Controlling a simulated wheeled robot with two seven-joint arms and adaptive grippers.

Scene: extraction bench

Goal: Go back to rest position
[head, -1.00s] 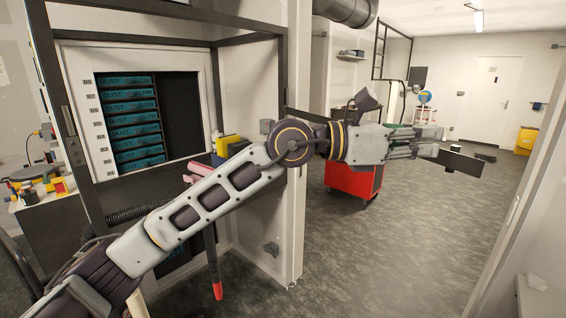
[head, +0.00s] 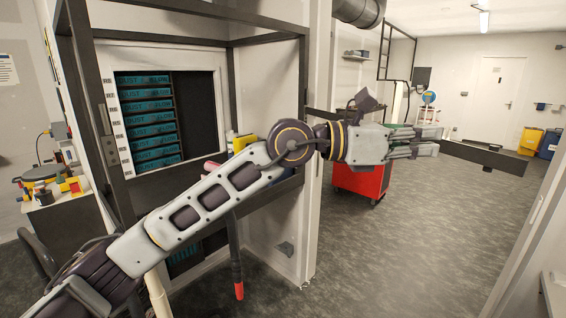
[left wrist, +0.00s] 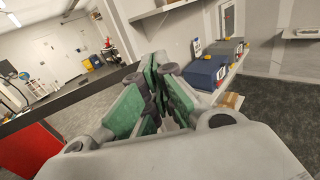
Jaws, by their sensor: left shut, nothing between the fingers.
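My left arm comes in from the lower left of the head view and reaches across to the right. My left gripper (head: 428,141) is at its end, held in the air in front of the room, with nothing in it. In the left wrist view its green-padded fingers (left wrist: 155,105) are closed together and empty. My right gripper does not show in either view.
A cabinet with a rack of teal-labelled filter units (head: 148,120) stands behind my arm. A red cart (head: 362,180) stands behind the gripper. A dark beam (head: 480,155) lies right of it. Shelves with a blue box (left wrist: 203,72) show in the left wrist view. Grey floor (head: 410,230) is open.

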